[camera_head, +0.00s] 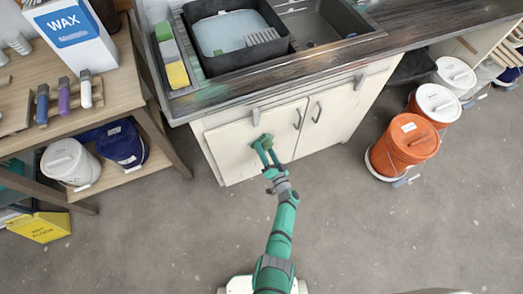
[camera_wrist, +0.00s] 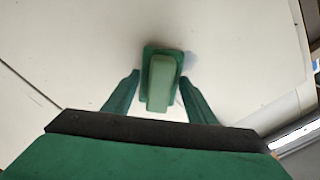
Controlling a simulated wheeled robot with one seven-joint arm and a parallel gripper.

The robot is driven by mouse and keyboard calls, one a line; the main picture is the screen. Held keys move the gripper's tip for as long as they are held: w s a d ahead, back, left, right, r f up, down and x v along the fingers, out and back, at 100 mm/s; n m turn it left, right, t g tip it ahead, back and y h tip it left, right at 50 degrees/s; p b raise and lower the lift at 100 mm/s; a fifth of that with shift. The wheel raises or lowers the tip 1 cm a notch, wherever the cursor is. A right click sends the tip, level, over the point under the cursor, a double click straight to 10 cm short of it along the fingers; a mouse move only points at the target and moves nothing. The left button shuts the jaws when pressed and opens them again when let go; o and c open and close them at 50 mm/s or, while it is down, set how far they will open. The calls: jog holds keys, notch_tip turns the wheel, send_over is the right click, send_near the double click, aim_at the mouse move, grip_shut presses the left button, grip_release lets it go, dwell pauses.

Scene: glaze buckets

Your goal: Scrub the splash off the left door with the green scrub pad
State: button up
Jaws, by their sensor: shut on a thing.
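The left door (camera_head: 228,148) is a pale cream panel of the sink cabinet, and it is closed. My gripper (camera_head: 264,146) is in front of this door, its fingers closed on the green scrub pad (camera_head: 265,137). In the wrist view the pad (camera_wrist: 149,54) has a lighter green grip block between my two fingers (camera_wrist: 160,98). The pad is at the door face; whether it presses on it I cannot tell. A faint blue-grey splash (camera_wrist: 191,61) shows on the door just right of the pad, and the pad may hide part of it.
The right door (camera_head: 345,108) has a bar handle close to the left door's handle (camera_head: 298,119). The sink counter (camera_head: 215,101) overhangs above. A wooden table (camera_head: 120,95) stands left, orange buckets (camera_head: 402,140) right. The floor in front is clear.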

jog(key=shift+s+a+r, duration=0.1)
jog(key=shift+s+a, duration=0.2)
jog(key=shift+a, duration=0.45)
jog(key=shift+s+a, duration=0.3)
jog(key=shift+a, duration=0.4)
jog(key=shift+s+a, duration=0.25)
jog(key=shift+a, duration=0.75)
jog(key=shift+s+a, duration=0.25)
jog(key=shift+a, duration=0.7)
jog(key=shift+v, duration=2.95)
jog(key=v, duration=0.3)
jog(key=shift+w, duration=0.1)
